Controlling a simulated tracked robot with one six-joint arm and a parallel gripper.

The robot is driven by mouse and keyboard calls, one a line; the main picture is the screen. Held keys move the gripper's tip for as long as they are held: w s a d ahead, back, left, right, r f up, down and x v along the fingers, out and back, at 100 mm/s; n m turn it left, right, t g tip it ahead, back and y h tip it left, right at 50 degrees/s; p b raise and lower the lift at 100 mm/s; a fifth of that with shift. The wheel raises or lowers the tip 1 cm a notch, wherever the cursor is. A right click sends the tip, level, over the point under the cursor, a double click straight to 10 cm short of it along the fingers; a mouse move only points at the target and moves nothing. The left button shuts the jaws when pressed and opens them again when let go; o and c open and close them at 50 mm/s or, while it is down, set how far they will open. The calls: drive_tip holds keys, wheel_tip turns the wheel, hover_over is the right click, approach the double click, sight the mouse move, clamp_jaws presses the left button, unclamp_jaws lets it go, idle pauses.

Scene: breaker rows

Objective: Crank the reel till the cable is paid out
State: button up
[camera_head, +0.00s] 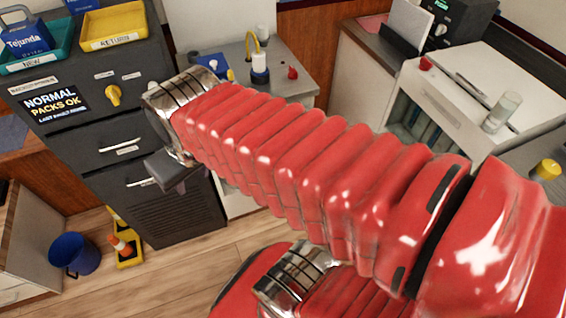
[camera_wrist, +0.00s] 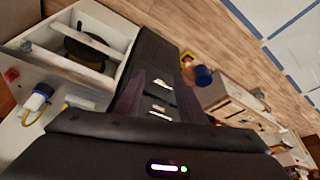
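In the wrist view a black reel (camera_wrist: 88,52) sits inside an open white cabinet (camera_wrist: 125,30) at the upper left. A yellow strand shows along its lower edge; I cannot make out a crank handle. My arm hides the reel in the head view.
A dark drawer cabinet (camera_head: 112,110) with a yellow knob and trays on top stands at left. A blue bucket (camera_head: 74,254) and a yellow floor sign (camera_head: 127,250) are on the floor. A white unit (camera_head: 440,100) stands at right.

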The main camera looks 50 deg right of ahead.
drive_tip(key=d+f+m+g, duration=0.5)
drive_tip(key=d+f, duration=2.5)
drive_tip(key=f, duration=0.4)
drive_tip(key=s+d+f+n+t+h, duration=0.1)
drive_tip(key=s+d+f+t+h, duration=0.2)
drive_tip(key=f, duration=1.4)
drive_tip(key=s+d+f+n+t, duration=0.1)
drive_tip(key=d+f+t, duration=0.25)
drive_tip(key=f, duration=1.25)
drive_tip(key=w+d+r+n+t+h, duration=0.1)
drive_tip(key=w+r+t+h, duration=0.1)
drive_tip(key=r, duration=0.4)
drive_tip(key=w+d+r+n+t+h, duration=0.1)
drive_tip(key=w+r+t+h, duration=0.2)
drive_tip(key=r+t, duration=0.3)
drive_tip(key=shift+w+d+r+n+t+h, duration=0.2)
drive_tip(key=shift+d+n+t+h, duration=0.15)
drive_tip(key=shift+t, duration=0.4)
drive_tip(key=shift+w+d+f, duration=0.1)
drive_tip(key=shift+w, duration=0.05)
